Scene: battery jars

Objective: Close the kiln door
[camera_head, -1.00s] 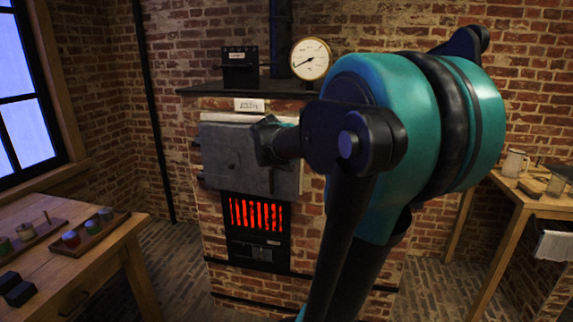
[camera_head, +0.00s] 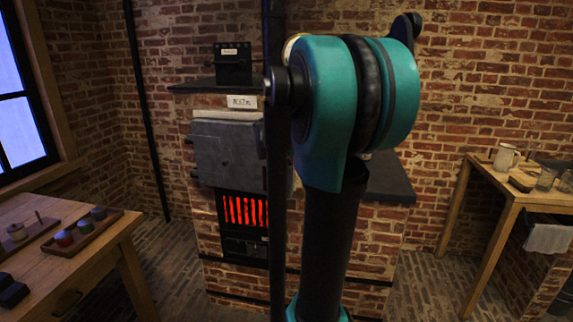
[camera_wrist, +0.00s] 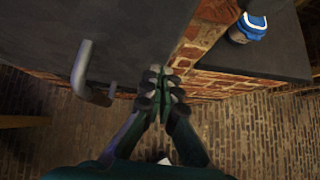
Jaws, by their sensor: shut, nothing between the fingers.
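The kiln door (camera_head: 228,155) is a grey metal plate on the front of the brick kiln (camera_head: 230,285), above a glowing red grate. It lies close to the kiln front, with a pale strip along its top edge. My arm hides its right side, so I cannot tell whether it is fully shut. In the wrist view a grey bent handle (camera_wrist: 82,68) stands out from a dark grey surface (camera_wrist: 130,40), which seems to be the door. My gripper (camera_wrist: 165,74) is shut and empty, right of the handle, near the brick edge. It is hidden in the head view.
A dark slab (camera_head: 390,182) juts from the kiln's right side. A blue and white object (camera_wrist: 250,27) sits on a dark surface in the wrist view. A wooden table (camera_head: 105,245) with trays stands left, another table (camera_head: 500,190) right. Brick floor lies between them.

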